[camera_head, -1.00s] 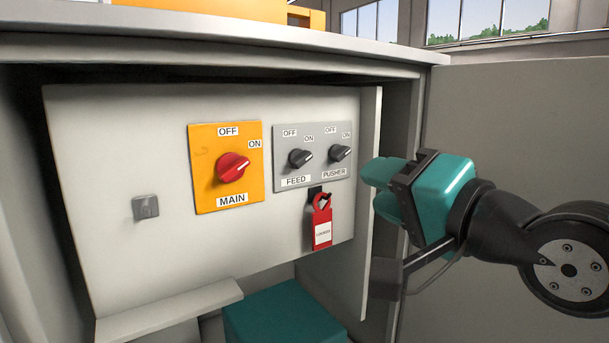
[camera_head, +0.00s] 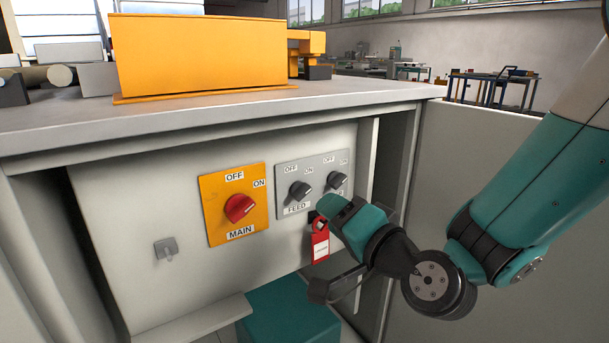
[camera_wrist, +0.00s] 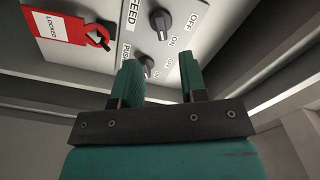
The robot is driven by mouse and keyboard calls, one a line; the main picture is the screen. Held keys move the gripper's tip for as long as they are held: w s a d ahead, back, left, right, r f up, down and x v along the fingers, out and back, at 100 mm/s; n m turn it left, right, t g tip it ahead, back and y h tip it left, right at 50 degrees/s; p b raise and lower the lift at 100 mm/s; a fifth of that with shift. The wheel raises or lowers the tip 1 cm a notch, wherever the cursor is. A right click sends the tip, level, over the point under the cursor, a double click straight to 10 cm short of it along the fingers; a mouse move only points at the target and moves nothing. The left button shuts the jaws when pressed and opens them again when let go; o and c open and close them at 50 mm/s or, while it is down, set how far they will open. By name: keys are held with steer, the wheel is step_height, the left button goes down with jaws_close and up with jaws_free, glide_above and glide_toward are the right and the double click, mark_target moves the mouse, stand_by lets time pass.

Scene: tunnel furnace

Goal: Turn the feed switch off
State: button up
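The feed switch (camera_head: 300,192) is a dark knob on a grey plate; its pointer is turned to the upper right, toward ON. In the wrist view the feed knob (camera_wrist: 160,22) sits above the fingers, with its white mark toward ON. The pusher switch (camera_head: 337,180) is right of it; in the wrist view the pusher knob (camera_wrist: 147,65) is partly hidden by a finger. My gripper (camera_head: 330,205) is below and right of the feed knob, in front of the panel. In the wrist view its teal fingers (camera_wrist: 160,62) are apart, with nothing held.
A red main switch (camera_head: 239,208) on a yellow plate is at the left. A red lockout tag (camera_head: 320,242) hangs below the feed and pusher plate, beside my gripper. The cabinet top (camera_head: 200,115) overhangs the recessed panel. A side wall (camera_head: 398,170) stands to the right.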

mark_target(304, 195)
steer(key=p+x, duration=0.6)
steer(key=x, duration=0.1)
steer(key=shift+r, duration=0.3)
steer(key=shift+w+a+f+p, duration=0.3)
steer(key=shift+w+a+p, duration=0.2)
steer(key=shift+w+p, duration=0.15)
steer(key=c, duration=0.6)
steer(key=shift+o, duration=0.2)
